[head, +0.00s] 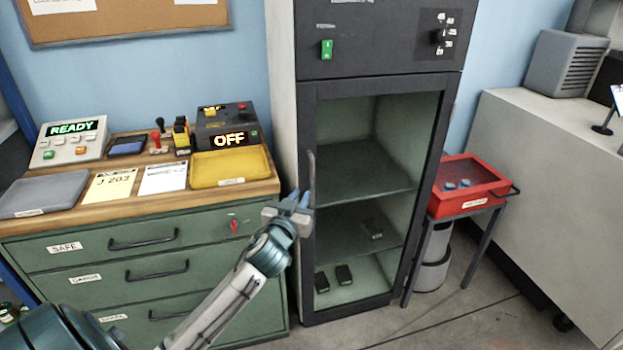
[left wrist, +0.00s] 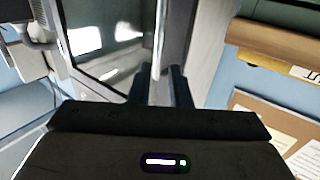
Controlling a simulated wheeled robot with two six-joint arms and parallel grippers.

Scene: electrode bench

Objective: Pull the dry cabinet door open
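The dry cabinet (head: 385,38) is a tall dark-fronted cabinet in the middle of the head view. Its glass door (head: 309,265) has a dark frame and looks closed. A thin vertical handle (head: 311,175) is on the door's left side. My left gripper (head: 299,199) is at the lower part of this handle. In the left wrist view, its two dark fingers (left wrist: 160,88) stand apart, with the handle (left wrist: 158,45) in line with the gap between them. I see no firm contact. My right gripper is not in view.
A green drawer cabinet (head: 190,262) with trays and control boxes on its wooden top stands close at left. A red case (head: 465,187) on a small stand is right of the dry cabinet. Some floor (head: 450,320) is clear in front.

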